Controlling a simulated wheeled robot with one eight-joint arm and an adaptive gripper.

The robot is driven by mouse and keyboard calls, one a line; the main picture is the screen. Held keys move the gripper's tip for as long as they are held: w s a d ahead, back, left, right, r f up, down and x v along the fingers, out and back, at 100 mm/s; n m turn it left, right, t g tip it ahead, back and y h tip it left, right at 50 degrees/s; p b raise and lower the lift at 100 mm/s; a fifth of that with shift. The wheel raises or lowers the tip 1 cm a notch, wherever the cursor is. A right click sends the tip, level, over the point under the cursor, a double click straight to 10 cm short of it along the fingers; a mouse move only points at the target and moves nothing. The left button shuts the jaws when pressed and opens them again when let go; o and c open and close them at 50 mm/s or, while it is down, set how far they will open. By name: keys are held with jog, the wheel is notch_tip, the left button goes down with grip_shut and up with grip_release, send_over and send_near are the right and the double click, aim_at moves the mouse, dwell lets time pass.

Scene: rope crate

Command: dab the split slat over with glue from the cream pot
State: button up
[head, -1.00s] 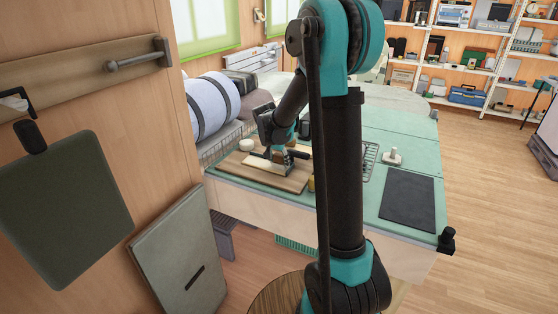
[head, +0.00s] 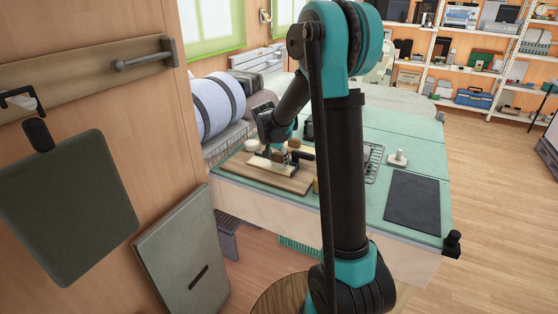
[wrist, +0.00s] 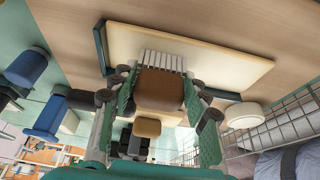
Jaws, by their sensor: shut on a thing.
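My gripper (wrist: 155,100) is shut on a brush (wrist: 160,88) with a brown block and pale bristles. The bristles are over the near edge of the pale slat (wrist: 215,62); I cannot tell whether they touch it. Dark strips stand by the slat's left end and near edge. No split shows clearly. The cream pot (head: 252,145) stands at the board's back left. It also shows right of my gripper in the wrist view (wrist: 243,115).
The green bench top (head: 405,140) holds a wire rack (head: 372,163), a small pale stand (head: 397,159) and a dark mat (head: 412,202) to the right. Blue-topped objects (wrist: 27,68) stand left in the wrist view. A wire basket edge (wrist: 280,125) lies beyond the pot.

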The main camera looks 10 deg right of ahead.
jog(key=shift+s+d, duration=0.1)
jog(key=shift+d, duration=0.05)
jog(key=shift+s+d+f, duration=0.15)
jog(key=shift+s+d, duration=0.45)
jog(key=shift+d, duration=0.15)
jog(key=shift+s+d, duration=0.15)
jog(key=shift+d, duration=0.15)
jog(key=shift+w+a, duration=0.3)
jog(key=shift+a, duration=0.15)
jog(key=shift+r, duration=0.8)
jog(key=shift+r, duration=2.5)
